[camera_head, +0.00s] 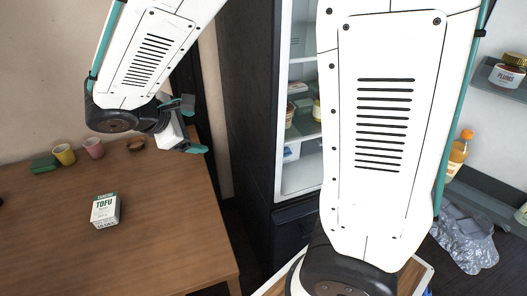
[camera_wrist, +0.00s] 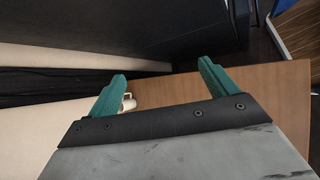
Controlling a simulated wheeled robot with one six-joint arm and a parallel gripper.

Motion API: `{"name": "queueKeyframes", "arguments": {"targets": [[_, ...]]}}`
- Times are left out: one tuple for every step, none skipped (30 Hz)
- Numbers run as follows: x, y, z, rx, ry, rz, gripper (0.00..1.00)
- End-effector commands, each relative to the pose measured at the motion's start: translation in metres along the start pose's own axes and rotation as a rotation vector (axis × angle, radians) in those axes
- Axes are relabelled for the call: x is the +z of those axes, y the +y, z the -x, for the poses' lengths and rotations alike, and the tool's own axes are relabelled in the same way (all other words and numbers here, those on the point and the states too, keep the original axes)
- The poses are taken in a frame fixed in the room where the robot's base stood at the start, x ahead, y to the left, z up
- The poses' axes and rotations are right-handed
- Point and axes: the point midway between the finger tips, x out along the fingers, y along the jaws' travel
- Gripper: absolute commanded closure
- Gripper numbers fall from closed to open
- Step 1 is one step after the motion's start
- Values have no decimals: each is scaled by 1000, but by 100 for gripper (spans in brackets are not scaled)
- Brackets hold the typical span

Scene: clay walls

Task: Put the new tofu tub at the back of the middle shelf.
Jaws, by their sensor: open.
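The tofu tub (camera_head: 105,210), a small white box with a dark green top and the word TOFU, stands on the wooden table (camera_head: 165,262) in the head view. My gripper (camera_head: 188,127) is above the table's far right part, behind and to the right of the tub and apart from it. Its teal fingers are spread, with nothing between them; they also show in the wrist view (camera_wrist: 160,85). The open fridge (camera_head: 302,178) has shelves with some goods on them. My arm hides much of its inside, so the middle shelf's back cannot be made out.
The fridge door's racks hold a plum jar (camera_head: 507,73) and an orange bottle (camera_head: 459,153). A crumpled plastic bag (camera_head: 468,240) lies below.

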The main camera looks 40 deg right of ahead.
Motion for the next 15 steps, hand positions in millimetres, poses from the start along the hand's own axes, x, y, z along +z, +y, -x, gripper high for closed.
{"name": "queueKeyframes", "arguments": {"targets": [[30, -7, 2, -63, 14, -105, 15], [45, -14, 3, -105, 22, -165, 15], [63, -24, 5, -160, 34, -245, 15], [76, -32, 6, -199, 44, -304, 15], [88, -40, 9, -240, 55, -362, 15], [102, -51, 12, -292, 71, -441, 15], [112, -60, 15, -331, 83, -498, 15], [121, -69, 18, -369, 97, -555, 15], [131, -82, 22, -420, 116, -632, 15], [138, -91, 26, -458, 133, -687, 15], [144, -100, 30, -493, 148, -740, 15], [151, -111, 36, -540, 170, -808, 15], [155, -119, 39, -571, 186, -856, 15], [158, -126, 44, -601, 203, -900, 15], [161, -134, 48, -638, 224, -952, 15]]}}
